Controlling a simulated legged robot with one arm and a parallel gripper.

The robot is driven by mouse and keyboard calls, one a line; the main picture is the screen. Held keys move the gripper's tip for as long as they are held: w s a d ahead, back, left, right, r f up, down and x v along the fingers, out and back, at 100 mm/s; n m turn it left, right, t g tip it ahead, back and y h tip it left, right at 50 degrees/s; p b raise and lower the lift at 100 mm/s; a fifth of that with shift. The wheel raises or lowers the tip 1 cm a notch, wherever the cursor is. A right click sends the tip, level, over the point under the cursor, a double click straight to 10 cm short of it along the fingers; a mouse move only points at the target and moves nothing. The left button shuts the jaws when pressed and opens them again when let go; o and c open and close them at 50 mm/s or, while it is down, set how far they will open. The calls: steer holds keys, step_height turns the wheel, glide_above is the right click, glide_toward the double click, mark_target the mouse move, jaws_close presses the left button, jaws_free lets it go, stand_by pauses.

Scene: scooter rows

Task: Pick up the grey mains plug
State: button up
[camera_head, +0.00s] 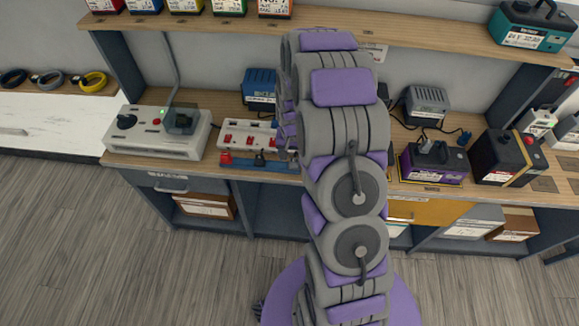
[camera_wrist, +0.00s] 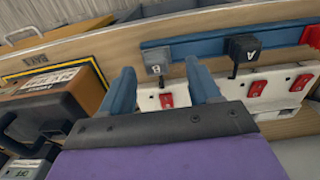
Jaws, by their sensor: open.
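A grey plug marked B (camera_wrist: 155,62) stands at a blue rail (camera_wrist: 205,33) in the wrist view. A darker plug marked A (camera_wrist: 244,50) stands to its right, and it also shows in the head view (camera_head: 259,160). My gripper (camera_wrist: 161,68) is open and empty, with its two blue fingers on either side of plug B in the picture. I cannot tell whether the fingers reach its depth or touch it. In the head view my arm hides plug B and my gripper. A red plug (camera_head: 226,158) sits at the rail's left.
A white power strip with red switches (camera_head: 233,139) lies behind the rail on the wooden bench. A grey bench unit (camera_head: 165,147) stands left. A purple-black battery (camera_head: 434,166) and a black case (camera_head: 505,158) stand right. A shelf (camera_head: 230,29) hangs above. Open floor lies in front.

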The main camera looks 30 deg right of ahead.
mark_target(294, 160)
steer(key=d+f, duration=0.1)
steer(key=f, duration=0.1)
steer(key=d+f+b, duration=0.1)
steer(key=f, duration=0.1)
steer(key=shift+w+d, duration=0.2)
steer(key=shift+d, duration=0.1)
steer(key=shift+f, duration=0.4)
steer(key=shift+w+a+f, duration=0.1)
steer(key=shift+a+f, duration=0.05)
steer(key=shift+a, duration=1.25)
steer(key=shift+c, duration=1.5)
steer(key=shift+d, duration=0.9)
steer(key=shift+c, duration=1.4)
steer(key=shift+d, duration=0.1)
steer(key=shift+c, duration=0.7)
steer(key=shift+a, duration=0.25)
steer(key=c, duration=0.3)
steer(key=shift+a, duration=0.2)
steer(key=shift+c, duration=0.2)
steer(key=shift+d, duration=0.1)
